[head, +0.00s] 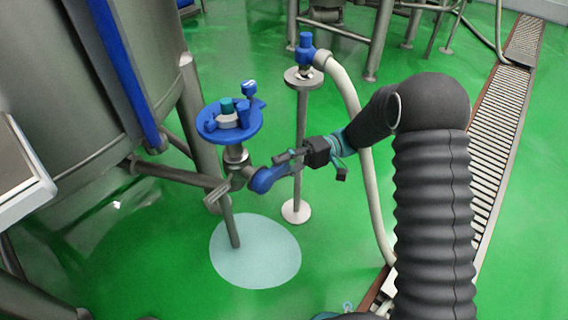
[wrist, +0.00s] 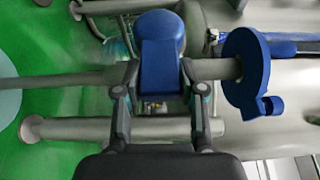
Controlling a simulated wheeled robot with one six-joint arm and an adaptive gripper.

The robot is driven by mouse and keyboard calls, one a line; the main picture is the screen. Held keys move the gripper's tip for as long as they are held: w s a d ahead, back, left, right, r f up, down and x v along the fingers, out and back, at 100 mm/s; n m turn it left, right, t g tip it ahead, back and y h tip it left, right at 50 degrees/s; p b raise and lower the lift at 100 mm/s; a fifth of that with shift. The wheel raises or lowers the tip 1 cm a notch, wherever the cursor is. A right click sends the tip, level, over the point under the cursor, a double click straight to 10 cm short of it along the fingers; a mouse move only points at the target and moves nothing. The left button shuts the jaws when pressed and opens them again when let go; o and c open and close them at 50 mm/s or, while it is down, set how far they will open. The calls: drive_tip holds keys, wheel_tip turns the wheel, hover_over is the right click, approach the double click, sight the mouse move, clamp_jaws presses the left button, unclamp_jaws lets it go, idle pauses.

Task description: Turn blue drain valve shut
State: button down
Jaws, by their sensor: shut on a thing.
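The blue drain valve handle (head: 264,180) is on the metal pipe below a round blue tray, left of my gripper (head: 286,164) in the head view. In the wrist view the blue handle (wrist: 160,55) lies between the two fingers of my gripper (wrist: 158,76), and the fingers are shut on its sides. The handle has a rounded blue end at the top of that view. The metal pipe (wrist: 210,69) runs from the handle to the blue tray (wrist: 237,75). The valve's inside is hidden.
The blue tray (head: 207,128) carries small blue and teal fittings. A steel tank (head: 60,75) stands left. A floor drain grate (head: 497,115) runs along the right.

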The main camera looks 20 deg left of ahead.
drive_tip(key=c, duration=0.7)
unclamp_jaws()
drive_tip(key=shift+a+f, duration=0.1)
drive_tip(key=shift+a, duration=0.05)
drive_tip(key=shift+d, duration=0.2)
drive_tip(key=v, duration=1.2)
